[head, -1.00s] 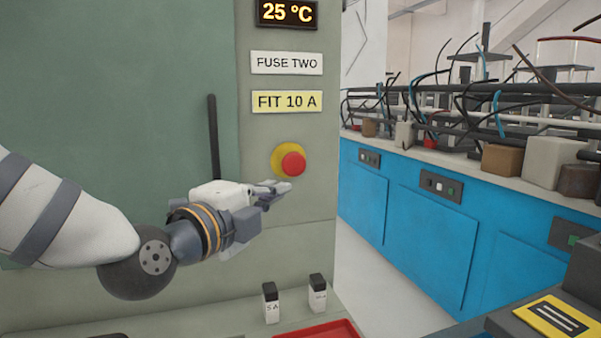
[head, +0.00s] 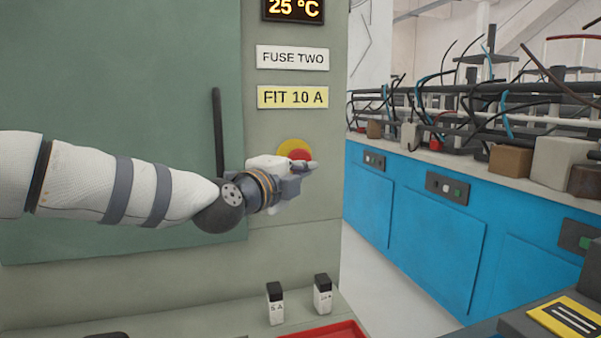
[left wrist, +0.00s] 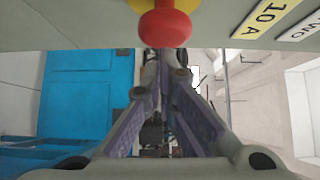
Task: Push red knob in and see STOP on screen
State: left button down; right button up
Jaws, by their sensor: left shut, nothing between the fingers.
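The red knob (head: 299,154) sits on a yellow round base (head: 291,144) on the grey-green cabinet front. My left gripper (head: 309,167) is shut and empty, its fingertips just in front of the knob's lower part. In the left wrist view the knob (left wrist: 165,28) shows at the top centre, by the ends of the closed fingers (left wrist: 162,62). I cannot tell whether they touch it. The screen (head: 293,9) at the cabinet's top reads 25 °C. My right gripper is not in view.
Labels reading FUSE TWO (head: 292,57) and FIT 10 A (head: 292,97) are above the knob. A dark door handle (head: 217,130) is to its left. Two fuses (head: 276,303) (head: 322,294) and a red tray (head: 325,330) are on the ledge below. Blue cabinets (head: 430,215) stand right.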

pick_arm(q)
jog(key=shift+w+a, duration=0.15)
jog(key=shift+w, duration=0.25)
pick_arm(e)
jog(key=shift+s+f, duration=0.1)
pick_arm(q)
jog(key=shift+w+a+r+b, duration=0.1)
jog(key=shift+w+a+b, duration=0.1)
jog(key=shift+w, duration=0.35)
jog(key=shift+w+a+b, duration=0.2)
jog(key=shift+w, duration=0.3)
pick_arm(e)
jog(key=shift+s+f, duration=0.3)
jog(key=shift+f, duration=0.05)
